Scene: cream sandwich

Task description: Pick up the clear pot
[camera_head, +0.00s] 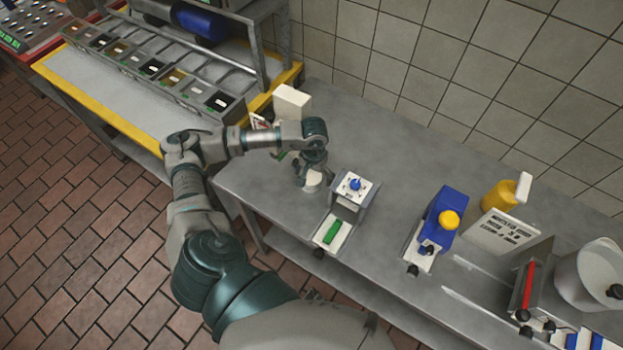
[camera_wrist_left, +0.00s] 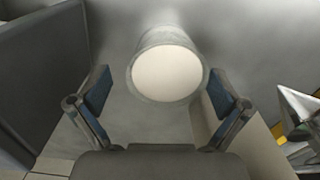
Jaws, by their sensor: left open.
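The clear pot (camera_wrist_left: 168,73) stands upright on the steel counter in the left wrist view, a round see-through container with whitish contents. My left gripper (camera_wrist_left: 160,92) is open, one finger on each side of the pot's near part, with gaps showing between the fingers and the pot. In the head view my left gripper (camera_head: 308,166) points down at the counter near the wall, and the pot (camera_head: 313,179) shows partly below it, largely hidden by the gripper. My right gripper is not in view.
A small device with a blue knob (camera_head: 355,185) stands just right of the left gripper. A white box (camera_head: 291,104) is behind it. A blue and yellow device (camera_head: 440,218) and a large pot (camera_head: 590,275) stand farther right. Bare counter (camera_head: 390,190) lies between devices.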

